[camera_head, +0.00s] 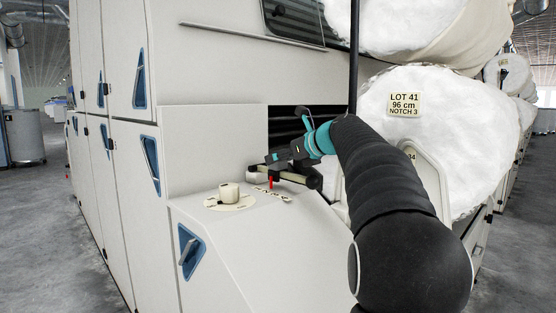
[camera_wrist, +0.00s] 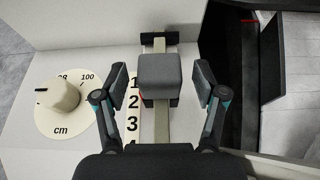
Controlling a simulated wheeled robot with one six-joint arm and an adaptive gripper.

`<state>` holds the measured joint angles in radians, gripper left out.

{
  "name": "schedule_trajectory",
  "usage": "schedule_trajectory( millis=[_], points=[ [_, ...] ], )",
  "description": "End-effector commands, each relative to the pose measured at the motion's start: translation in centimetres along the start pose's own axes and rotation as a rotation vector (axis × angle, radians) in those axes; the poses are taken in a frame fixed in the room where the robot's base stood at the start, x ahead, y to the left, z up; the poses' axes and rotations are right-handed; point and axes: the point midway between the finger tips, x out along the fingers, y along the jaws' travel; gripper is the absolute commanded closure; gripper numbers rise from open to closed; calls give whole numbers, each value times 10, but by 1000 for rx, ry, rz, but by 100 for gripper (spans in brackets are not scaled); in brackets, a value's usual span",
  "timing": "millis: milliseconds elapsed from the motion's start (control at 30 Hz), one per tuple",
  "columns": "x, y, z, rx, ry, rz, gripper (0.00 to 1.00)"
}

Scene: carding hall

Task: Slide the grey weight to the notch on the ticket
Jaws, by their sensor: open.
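The grey weight (camera_wrist: 160,76) is a block on a straight metal bar (camera_wrist: 161,125) in the wrist view. A printed scale (camera_wrist: 132,104) with 1, 2, 3 and the top of 4 runs beside the bar. The weight is beside the upper numbers, around 1, with a bit of red showing under its lower edge. My gripper (camera_wrist: 160,84) is open, one finger on each side of the weight, with visible gaps. In the head view my gripper (camera_head: 287,157) is over the bar and partly hides it. The ticket (camera_head: 404,104) reads LOT 41, 96 cm, NOTCH 3.
A cream knob (camera_wrist: 59,97) on a round cm dial is left of the scale; it also shows in the head view (camera_head: 229,194). A dark opening (camera_wrist: 232,80) lies right of the bar. White fibre rolls (camera_head: 440,150) stand behind my arm. Cream cabinet doors (camera_head: 110,180) fill the left.

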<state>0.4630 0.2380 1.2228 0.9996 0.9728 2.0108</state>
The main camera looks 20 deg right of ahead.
Motion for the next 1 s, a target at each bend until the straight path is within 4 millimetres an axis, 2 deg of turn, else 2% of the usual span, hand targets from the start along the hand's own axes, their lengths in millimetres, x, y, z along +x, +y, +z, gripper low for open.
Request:
schedule_trajectory(
  millis=[200, 500, 700, 800, 1000],
  points=[
    [16, 0, 0, 0, 0, 1, 29],
    [17, 0, 0, 0, 0, 0, 29],
    [17, 0, 0, 0, 0, 0, 79],
    [17, 0, 0, 0, 0, 0, 100],
    [17, 5, 0, -3, 1, 7, 100]
  ],
)
